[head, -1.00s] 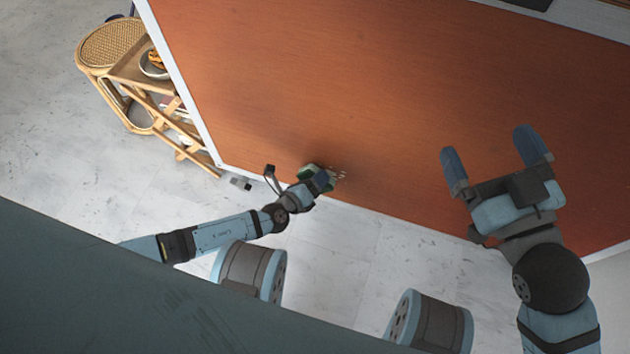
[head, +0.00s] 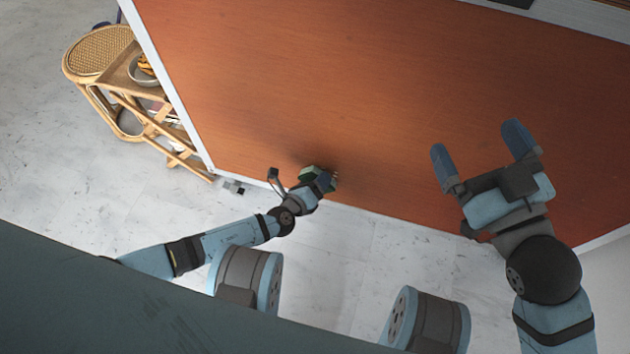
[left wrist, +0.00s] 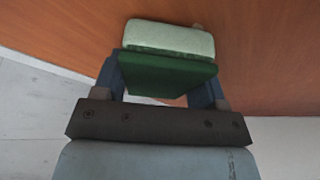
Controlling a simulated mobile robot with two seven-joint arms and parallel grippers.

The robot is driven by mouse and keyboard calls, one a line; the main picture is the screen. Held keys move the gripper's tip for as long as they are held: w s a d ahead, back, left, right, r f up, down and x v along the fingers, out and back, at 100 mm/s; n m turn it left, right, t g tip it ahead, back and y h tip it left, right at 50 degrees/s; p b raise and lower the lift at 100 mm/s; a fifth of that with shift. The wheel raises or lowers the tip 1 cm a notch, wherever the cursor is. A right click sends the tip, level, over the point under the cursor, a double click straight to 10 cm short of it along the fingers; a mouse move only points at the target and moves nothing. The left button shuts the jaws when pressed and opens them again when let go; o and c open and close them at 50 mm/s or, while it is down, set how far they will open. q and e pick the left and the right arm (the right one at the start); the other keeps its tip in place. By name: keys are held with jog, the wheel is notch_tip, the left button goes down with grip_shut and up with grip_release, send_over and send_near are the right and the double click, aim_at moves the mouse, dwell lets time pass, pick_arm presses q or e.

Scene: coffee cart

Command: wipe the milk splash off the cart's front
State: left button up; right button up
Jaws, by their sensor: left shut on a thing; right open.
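My left gripper (head: 322,181) is low at the cart's orange-brown front panel (head: 400,90), shut on a sponge (head: 307,174). In the left wrist view the sponge (left wrist: 168,72) has a dark green layer and a pale green layer, between the fingers. Its pale side is at the panel; I cannot tell how firmly it touches. My right gripper (head: 478,158) is open and empty, in front of the panel's right part.
A rattan side table (head: 95,55) with a bowl (head: 144,70) stands left of the cart. A small grey object (head: 233,187) lies on the floor by the panel's lower left corner. The pale floor (head: 90,165) is otherwise clear there.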

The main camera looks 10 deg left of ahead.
pick_arm(q)
jog(key=shift+n, duration=0.3)
jog(key=d, duration=0.2)
jog(key=s+d, duration=0.1)
jog(key=d, duration=0.2)
jog(key=shift+s+d+r, duration=0.15)
jog(key=shift+s+d, duration=0.05)
jog(key=shift+d, duration=0.15)
jog(key=shift+a, duration=1.7)
jog(key=shift+c, duration=0.2)
jog(key=shift+w+a, duration=0.2)
jog(key=shift+a, duration=0.05)
jog(key=shift+w+a, duration=0.1)
jog(key=shift+a, duration=2)
